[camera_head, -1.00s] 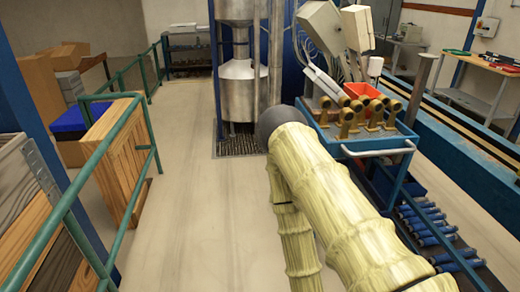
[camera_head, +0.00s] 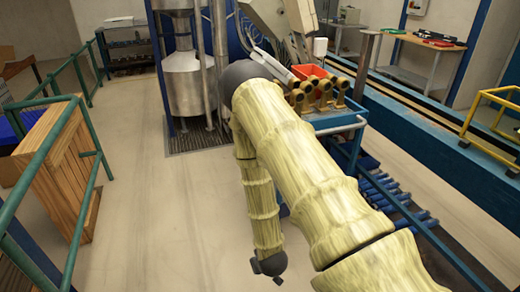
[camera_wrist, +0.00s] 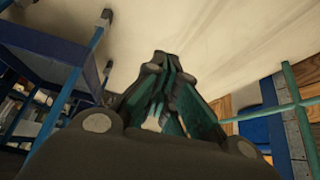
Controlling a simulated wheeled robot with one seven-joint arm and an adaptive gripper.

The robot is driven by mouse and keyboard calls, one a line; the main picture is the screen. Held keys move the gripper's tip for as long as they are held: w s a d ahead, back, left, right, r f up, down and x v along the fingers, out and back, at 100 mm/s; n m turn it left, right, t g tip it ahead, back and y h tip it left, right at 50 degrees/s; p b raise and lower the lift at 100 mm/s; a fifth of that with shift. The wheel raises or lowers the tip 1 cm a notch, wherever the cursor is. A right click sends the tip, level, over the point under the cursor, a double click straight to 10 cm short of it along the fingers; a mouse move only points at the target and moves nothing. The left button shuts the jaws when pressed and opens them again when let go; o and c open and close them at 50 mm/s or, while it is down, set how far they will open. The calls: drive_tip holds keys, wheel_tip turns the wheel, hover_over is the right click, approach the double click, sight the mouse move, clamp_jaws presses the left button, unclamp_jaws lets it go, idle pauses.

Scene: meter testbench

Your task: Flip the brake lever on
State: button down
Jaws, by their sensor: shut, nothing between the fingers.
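I cannot make out a brake lever in either view. My gripper (camera_wrist: 164,66) fills the middle of the wrist view, its dark and green fingers drawn together with nothing between them. It hangs over bare pale floor, apart from the surrounding things. In the head view, my arm rises to a dark elbow and drops again to a dark end low in the middle. The fingers cannot be made out there, and my arm hides part of the bench area.
A blue cart (camera_head: 340,122) holds brass fittings (camera_head: 325,92) and a red bin (camera_head: 309,72). Blue-handled parts (camera_head: 402,205) lie below. A steel tank (camera_head: 188,82) stands behind. A green railing (camera_head: 84,150) and wooden crate (camera_head: 60,170) stand left; open floor (camera_head: 150,215) lies between.

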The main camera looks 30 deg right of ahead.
drive_tip(key=w+d+r+t+h+b, duration=0.1)
drive_tip(key=w+d+r+t, duration=0.1)
drive_tip(key=w+d+r, duration=0.3)
drive_tip(key=w+d+r+m+t+b, duration=0.15)
drive_tip(key=w+d, duration=0.25)
drive_tip(key=w, duration=0.4)
drive_tip(key=w+d+r+t+h, duration=0.1)
drive_tip(key=w+d+r+t, duration=0.1)
drive_tip(key=w+d+r, duration=0.3)
drive_tip(key=w+d+r+t+h+b, duration=0.1)
drive_tip(key=w+d+r+t+h, duration=0.1)
drive_tip(key=w+d+r, duration=0.6)
drive_tip(key=shift+w+d+r+m+t, duration=0.35)
drive_tip(key=shift+w+r+t, duration=0.45)
drive_tip(key=shift+w, duration=0.25)
drive_tip(key=x, duration=1.4)
drive_tip(key=shift+d, duration=0.1)
